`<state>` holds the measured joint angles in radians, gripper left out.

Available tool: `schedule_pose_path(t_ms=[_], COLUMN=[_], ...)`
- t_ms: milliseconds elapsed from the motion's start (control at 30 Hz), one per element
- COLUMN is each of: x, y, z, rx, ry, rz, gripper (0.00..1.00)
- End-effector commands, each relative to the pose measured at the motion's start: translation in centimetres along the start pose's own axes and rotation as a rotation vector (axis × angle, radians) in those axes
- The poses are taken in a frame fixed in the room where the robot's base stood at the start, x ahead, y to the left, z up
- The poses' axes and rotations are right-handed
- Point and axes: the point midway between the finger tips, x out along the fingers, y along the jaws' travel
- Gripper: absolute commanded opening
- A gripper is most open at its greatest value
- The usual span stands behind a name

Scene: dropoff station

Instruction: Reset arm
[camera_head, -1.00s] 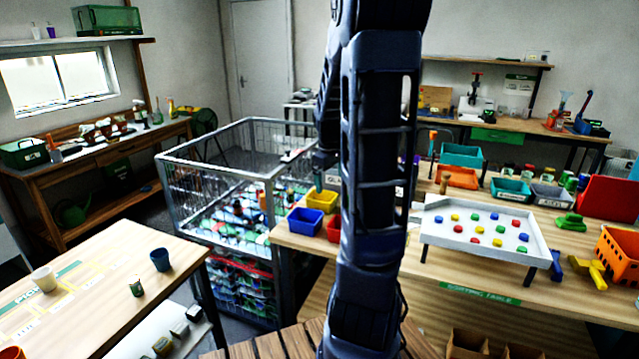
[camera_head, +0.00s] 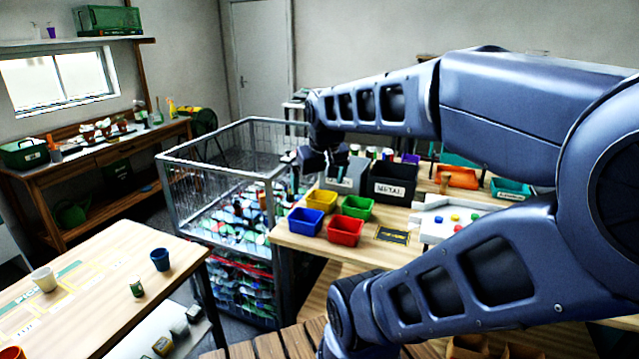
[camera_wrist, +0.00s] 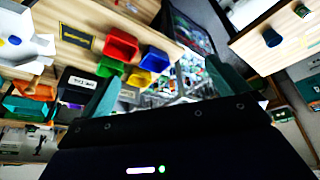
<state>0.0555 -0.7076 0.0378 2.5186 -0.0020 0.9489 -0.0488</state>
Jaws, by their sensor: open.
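My gripper (camera_head: 322,172) hangs at the end of my bent arm, in the air above the left part of the sorting table, near the wire cage. In the wrist view its two dark green fingers (camera_wrist: 164,88) stand wide apart with nothing between them. Beyond them lie the small bins and the cage.
The sorting table holds yellow (camera_head: 322,200), green (camera_head: 357,207) and red (camera_head: 345,231) bins and a black METAL bin (camera_head: 392,187). The wire cage (camera_head: 222,160) stands left of it. A front-left table bears a blue cup (camera_head: 160,260) and a white cup (camera_head: 44,279).

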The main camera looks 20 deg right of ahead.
Motion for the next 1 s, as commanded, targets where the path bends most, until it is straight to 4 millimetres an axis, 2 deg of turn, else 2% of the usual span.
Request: schedule_pose_path(t_ms=[200, 1000], x=[-0.59, -0.6], y=[-0.37, -0.36], z=[1.36, 1.36], rx=[0.032, 0.034], ry=[0.02, 0.02], rz=[-0.033, -0.033], gripper=[1.0, 1.0])
